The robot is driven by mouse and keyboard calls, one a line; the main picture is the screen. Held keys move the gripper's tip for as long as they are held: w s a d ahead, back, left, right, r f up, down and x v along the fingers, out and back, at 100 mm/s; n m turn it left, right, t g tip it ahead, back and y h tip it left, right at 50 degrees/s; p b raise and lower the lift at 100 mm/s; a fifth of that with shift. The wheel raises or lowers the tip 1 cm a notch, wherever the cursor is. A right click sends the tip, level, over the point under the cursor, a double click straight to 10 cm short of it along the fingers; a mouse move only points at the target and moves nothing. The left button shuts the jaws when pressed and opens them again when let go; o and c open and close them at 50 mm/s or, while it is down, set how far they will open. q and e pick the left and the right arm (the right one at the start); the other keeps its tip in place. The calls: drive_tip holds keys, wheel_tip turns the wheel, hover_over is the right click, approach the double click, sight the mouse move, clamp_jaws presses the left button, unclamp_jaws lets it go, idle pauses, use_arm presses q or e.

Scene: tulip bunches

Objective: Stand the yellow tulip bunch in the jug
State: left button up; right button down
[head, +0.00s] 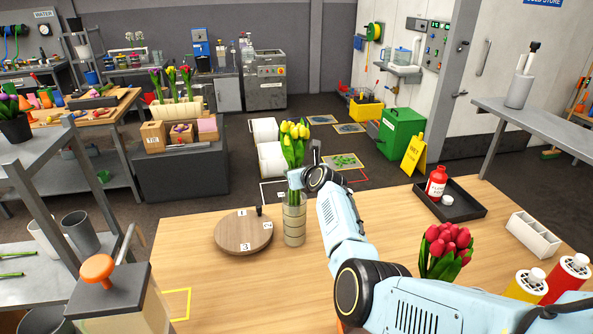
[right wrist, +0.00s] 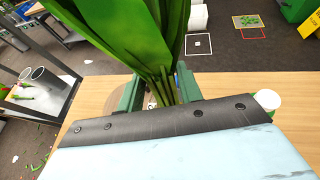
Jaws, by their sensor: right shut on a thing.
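The yellow tulip bunch (head: 295,144) is upright in the head view, yellow heads on top and green leaves below. My right gripper (head: 297,179) is shut on its stems. In the right wrist view the bunch's green leaves and stems (right wrist: 163,82) pass between the two green fingers. A clear, banded cylindrical vessel, seemingly the jug (head: 294,222), stands on the wooden table directly below the bunch in the head view. The stem ends appear at its mouth; I cannot tell whether they are inside it. My left gripper is not in view.
A round wooden board (head: 243,232) with number tags lies left of the vessel. Red tulips (head: 446,246) stand near my right arm. A black tray (head: 450,207) holds a red bottle (head: 436,182). A white divided box (head: 534,236) is at the right. The table's front left is mostly clear.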

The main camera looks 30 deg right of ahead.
drive_tip(key=shift+f, duration=0.2)
idle(0.5)
drive_tip(key=shift+f+b, duration=0.3)
drive_tip(key=shift+f, duration=0.1)
drive_tip(key=shift+c, duration=1.1)
unclamp_jaws()
drive_tip(key=p+v, duration=0.3)
drive_tip(key=v, duration=1)
drive_tip(key=shift+s, duration=0.15)
drive_tip(key=shift+r, duration=0.15)
